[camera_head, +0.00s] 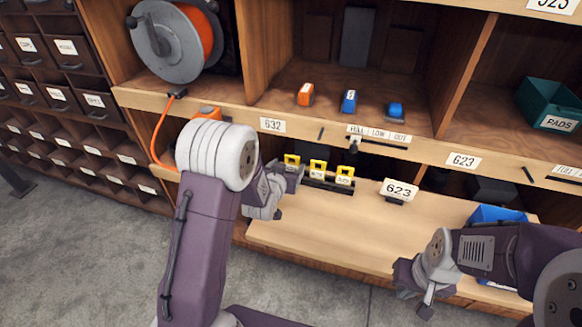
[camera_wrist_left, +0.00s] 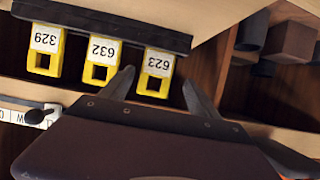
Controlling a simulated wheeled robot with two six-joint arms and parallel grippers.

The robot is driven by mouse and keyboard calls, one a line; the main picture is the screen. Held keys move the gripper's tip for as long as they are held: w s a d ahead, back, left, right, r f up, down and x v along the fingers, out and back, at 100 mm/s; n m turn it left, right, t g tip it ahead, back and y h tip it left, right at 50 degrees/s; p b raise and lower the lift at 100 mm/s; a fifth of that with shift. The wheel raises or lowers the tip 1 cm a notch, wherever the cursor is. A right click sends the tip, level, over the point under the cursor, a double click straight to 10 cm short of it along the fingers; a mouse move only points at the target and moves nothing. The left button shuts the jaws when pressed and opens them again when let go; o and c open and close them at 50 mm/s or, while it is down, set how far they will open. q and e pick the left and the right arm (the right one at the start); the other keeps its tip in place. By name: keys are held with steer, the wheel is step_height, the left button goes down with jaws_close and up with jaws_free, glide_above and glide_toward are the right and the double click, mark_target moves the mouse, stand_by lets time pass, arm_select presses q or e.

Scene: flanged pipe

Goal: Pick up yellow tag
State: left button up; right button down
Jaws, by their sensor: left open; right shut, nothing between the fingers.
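Three yellow tags with white number labels hang in a row on a black rack (camera_wrist_left: 110,22). In the head view they are the left tag (camera_head: 292,161), the middle tag (camera_head: 317,168) and the right tag (camera_head: 345,175). My left gripper (camera_head: 297,167) is open at the left tag. In the left wrist view its fingers (camera_wrist_left: 160,88) are on either side of the rightmost tag (camera_wrist_left: 155,72), which appears to read 623. The middle tag (camera_wrist_left: 101,60) and leftmost tag (camera_wrist_left: 45,50) are outside the fingers. My right gripper (camera_head: 424,304) is shut and empty near the bench's front right.
A blue bin (camera_head: 498,215) is at the bench's right, partly behind my right arm. A shelf edge (camera_head: 275,124) runs above the tags. The bench middle is clear.

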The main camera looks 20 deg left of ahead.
mark_target(292, 163)
arm_select(q)
steer(key=shift+w+d+f, duration=0.15)
steer(key=shift+w+f, duration=0.05)
steer(key=shift+w, duration=0.35)
steer(key=shift+w+d+f, duration=0.1)
steer(key=shift+w, duration=0.25)
steer(key=x, duration=0.4)
steer(key=shift+w, duration=0.25)
steer(key=shift+s+d, duration=0.1)
steer(key=shift+c, duration=0.3)
steer(key=c, duration=1.4)
steer(key=shift+o, duration=0.2)
